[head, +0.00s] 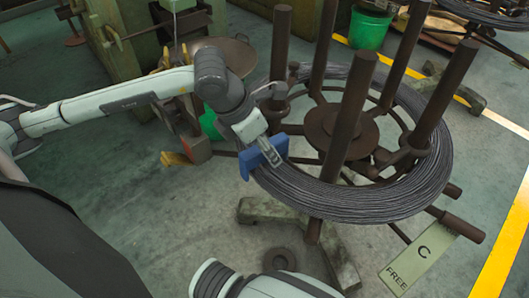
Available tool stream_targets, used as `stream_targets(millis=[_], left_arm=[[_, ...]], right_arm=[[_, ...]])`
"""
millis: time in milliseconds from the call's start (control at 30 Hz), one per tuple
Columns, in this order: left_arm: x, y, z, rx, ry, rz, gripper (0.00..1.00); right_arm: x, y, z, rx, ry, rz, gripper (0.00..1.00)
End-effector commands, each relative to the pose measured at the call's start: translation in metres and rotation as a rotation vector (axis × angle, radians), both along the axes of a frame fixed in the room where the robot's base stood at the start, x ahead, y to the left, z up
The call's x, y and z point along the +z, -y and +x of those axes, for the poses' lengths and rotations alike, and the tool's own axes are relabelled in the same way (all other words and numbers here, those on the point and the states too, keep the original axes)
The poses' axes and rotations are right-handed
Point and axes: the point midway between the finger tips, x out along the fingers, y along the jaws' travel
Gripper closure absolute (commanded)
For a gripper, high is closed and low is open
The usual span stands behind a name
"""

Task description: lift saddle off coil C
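Coil C (300,196) is a ring of dark wire on a brown reel stand with several upright posts. A tag (415,262) reading "C" and "FREE" lies at the stand's lower right. The blue saddle (246,163) sits at the coil's left edge. My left gripper (269,152) comes down from the upper left, with its fingertips at the saddle, overlapping it in the view. How tightly the fingers close on it is hidden. Part of my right arm shows at the bottom edge; its gripper is out of view.
A green bucket (369,27) stands behind the reel. Green machinery (150,40) and a round brown pan (225,55) stand at the back left. Another coil (490,12) is at the top right. Yellow floor lines run along the right.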

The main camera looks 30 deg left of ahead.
Motion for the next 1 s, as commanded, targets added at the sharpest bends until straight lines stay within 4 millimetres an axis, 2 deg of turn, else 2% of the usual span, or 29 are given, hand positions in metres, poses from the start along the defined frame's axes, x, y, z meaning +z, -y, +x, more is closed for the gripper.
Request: stream_targets(millis=[267, 667, 1000], left_arm=[[0.0, -0.0001, 0.0, 0.0, 0.0, 0.0, 0.52], [-0.0002, -0.0001, 0.0, 0.0, 0.0, 0.0, 1.0], [0.001, 0.0, 0.0, 0.0, 0.0, 0.0, 1.0]], right_arm=[[-0.0005, 0.0001, -0.0002, 0.0, 0.0, 0.0, 0.6], [-0.0004, 0.0001, -0.0001, 0.0, 0.0, 0.0, 0.6], [0.0009, 0.0001, 0.0, 0.0, 0.0, 0.0, 0.6]])
